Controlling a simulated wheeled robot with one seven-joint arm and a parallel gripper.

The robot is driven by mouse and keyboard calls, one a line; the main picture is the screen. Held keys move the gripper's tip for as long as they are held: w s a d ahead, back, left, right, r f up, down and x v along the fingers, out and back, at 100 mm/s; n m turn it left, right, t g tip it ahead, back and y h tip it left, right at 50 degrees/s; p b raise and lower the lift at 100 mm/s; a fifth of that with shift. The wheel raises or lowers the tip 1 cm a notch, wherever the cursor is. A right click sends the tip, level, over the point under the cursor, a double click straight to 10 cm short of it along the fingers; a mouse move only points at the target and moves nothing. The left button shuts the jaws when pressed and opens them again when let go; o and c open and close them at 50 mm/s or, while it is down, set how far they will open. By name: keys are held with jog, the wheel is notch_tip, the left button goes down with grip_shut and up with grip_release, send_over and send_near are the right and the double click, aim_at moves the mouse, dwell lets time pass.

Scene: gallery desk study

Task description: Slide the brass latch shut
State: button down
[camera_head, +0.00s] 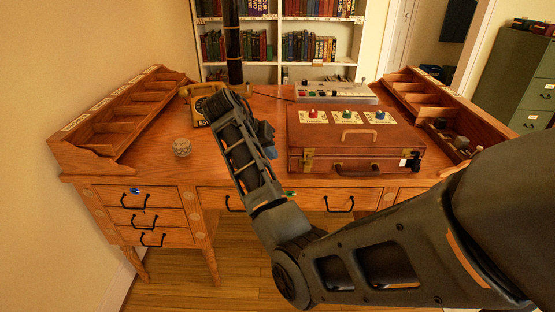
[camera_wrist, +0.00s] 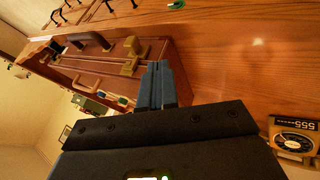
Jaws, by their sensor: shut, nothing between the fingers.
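A brown case (camera_head: 350,155) lies on the wooden desk, with a dark handle (camera_head: 357,169) on its front. A brass latch (camera_head: 308,157) shows at the left end of the case's front. In the wrist view, brass fittings of the latch (camera_wrist: 130,66) lie just left of the fingertips of my gripper (camera_wrist: 161,68). The two blue-grey fingers are shut together and empty. I cannot tell whether they touch the brass. In the head view, my arm hides most of my gripper (camera_head: 269,152), which is beside the case's left end.
Sloping wooden organisers (camera_head: 110,112) flank the desk. Cards with coloured buttons (camera_head: 348,116) lie on the case. A grey panel (camera_head: 335,93) stands behind it. Bare desk shows at the front left.

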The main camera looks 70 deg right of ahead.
jog(key=shift+v, duration=1)
jog(key=s+a+f+n+t+h, duration=0.25)
jog(key=a+f+n+t, duration=0.45)
jog(key=f, duration=0.6)
jog(key=s+a+f+n+t+y, duration=0.1)
jog(key=s+a+f+n+t, duration=0.1)
jog(key=s+a, duration=0.35)
jog(key=s+a+f+n+t+y, duration=0.1)
jog(key=s+a+f+n+t, duration=0.1)
jog(key=a, duration=0.6)
jog(key=s+a+r+n+t+y, duration=0.3)
jog(key=s+a+r+t+y, duration=0.15)
jog(key=s+a, duration=0.65)
jog(key=s+a+r+t+y, duration=0.1)
jog(key=s+a+r, duration=0.2)
jog(key=r, duration=0.4)
jog(key=s+a+r+t+y, duration=0.1)
jog(key=s+a+r+t, duration=0.1)
jog(key=s+a+r, duration=0.2)
notch_tip(320, 180, up, 3)
jog(key=shift+s+f+n, duration=0.1)
jog(key=shift+s+n, duration=0.3)
